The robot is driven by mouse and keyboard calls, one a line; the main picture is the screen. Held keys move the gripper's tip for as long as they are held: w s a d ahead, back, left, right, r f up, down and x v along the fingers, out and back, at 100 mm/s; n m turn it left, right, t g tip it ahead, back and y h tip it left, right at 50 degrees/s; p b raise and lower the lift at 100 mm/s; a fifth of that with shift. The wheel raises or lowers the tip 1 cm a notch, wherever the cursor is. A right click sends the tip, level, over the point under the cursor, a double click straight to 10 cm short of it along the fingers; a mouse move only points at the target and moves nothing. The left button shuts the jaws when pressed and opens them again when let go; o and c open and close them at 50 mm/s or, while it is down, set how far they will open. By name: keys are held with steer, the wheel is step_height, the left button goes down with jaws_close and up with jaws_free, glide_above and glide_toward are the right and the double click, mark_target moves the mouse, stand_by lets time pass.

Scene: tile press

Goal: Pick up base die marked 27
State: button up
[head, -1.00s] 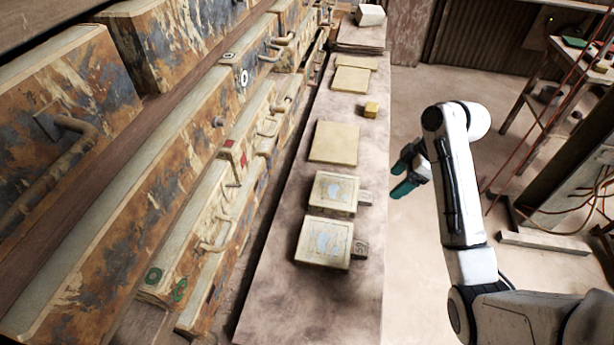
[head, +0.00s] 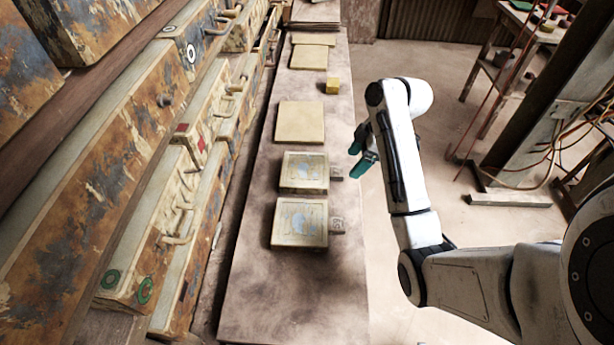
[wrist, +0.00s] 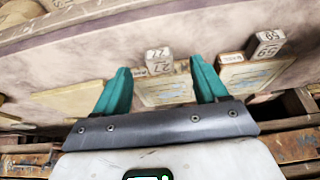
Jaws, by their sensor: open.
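The base die marked 27 (wrist: 166,92) lies on the bench; its pale block tag (wrist: 158,62), which reads 27, sticks out from one side. In the head view I take it to be the farther of two framed square plates (head: 304,171), though its mark is not readable there. My gripper (head: 360,152) is open and empty, just off the bench's right edge, beside the tag. In the wrist view the teal fingers (wrist: 160,66) appear on either side of this die, with no visible contact. The wrist partly hides the die's far part.
A similar die (head: 299,222) lies nearer on the bench, its tag (wrist: 266,44) marked 59.

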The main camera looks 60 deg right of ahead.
mark_target(345, 178)
steer(key=shift+b+x, duration=0.75)
steer(key=shift+x, duration=0.05)
steer(key=shift+w+x, duration=0.25)
steer(key=shift+x, duration=1.65)
steer(key=shift+r, duration=0.1)
steer(key=shift+c, duration=0.3)
jaws_close()
